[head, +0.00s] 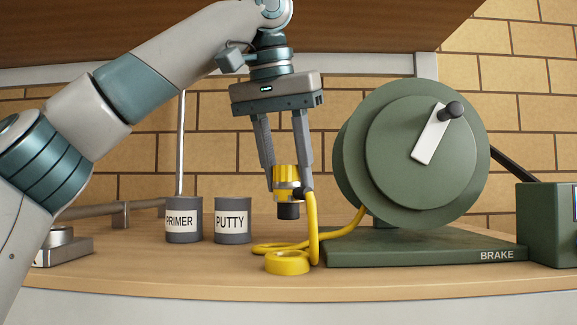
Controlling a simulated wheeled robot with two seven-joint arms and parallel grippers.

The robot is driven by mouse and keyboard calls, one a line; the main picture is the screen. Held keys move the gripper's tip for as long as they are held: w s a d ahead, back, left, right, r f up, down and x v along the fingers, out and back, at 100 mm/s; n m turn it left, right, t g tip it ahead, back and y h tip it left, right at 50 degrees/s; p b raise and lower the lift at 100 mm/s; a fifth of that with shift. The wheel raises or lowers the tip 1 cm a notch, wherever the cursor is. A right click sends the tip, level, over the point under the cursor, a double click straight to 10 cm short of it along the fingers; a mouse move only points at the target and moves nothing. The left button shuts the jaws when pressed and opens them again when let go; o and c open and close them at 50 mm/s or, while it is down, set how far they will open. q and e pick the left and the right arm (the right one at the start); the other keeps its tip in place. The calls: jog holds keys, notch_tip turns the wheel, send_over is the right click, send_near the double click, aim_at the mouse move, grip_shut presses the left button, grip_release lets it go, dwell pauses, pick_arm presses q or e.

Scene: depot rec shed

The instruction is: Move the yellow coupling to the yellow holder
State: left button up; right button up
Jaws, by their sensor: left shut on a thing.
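My left gripper (287,190) points down from above and is shut on the yellow coupling (289,175). The coupling has a ribbed yellow top, a metallic band and a black lower end, and hangs upright above the table. A yellow hose (312,225) runs from it down to the table and back to the green reel. The yellow holder (288,262) is a low yellow ring on the table, almost directly below the coupling in this view, with a clear gap between them. My right gripper is not in view.
The green reel (412,150) with a white crank and black knob stands on a green base (430,247) marked BRAKE, at right. Two grey cans, PRIMER (184,220) and PUTTY (233,220), stand left of the hose. A green box (548,222) is at far right. The front table strip is clear.

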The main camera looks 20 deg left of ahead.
aim_at(287, 205)
pick_arm(q)
jog(key=shift+a+f, duration=0.2)
jog(key=shift+f, duration=1.1)
jog(key=shift+d+f, duration=0.1)
jog(key=shift+f, duration=0.7)
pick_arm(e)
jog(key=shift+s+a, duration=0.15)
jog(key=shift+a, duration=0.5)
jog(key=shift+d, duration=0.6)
pick_arm(q)
jog(key=shift+f, duration=0.2)
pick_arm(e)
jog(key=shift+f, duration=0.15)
pick_arm(q)
jog(key=shift+f, duration=0.1)
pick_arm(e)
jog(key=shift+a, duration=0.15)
pick_arm(q)
jog(key=shift+f+b, duration=0.2)
jog(key=shift+b, duration=0.15)
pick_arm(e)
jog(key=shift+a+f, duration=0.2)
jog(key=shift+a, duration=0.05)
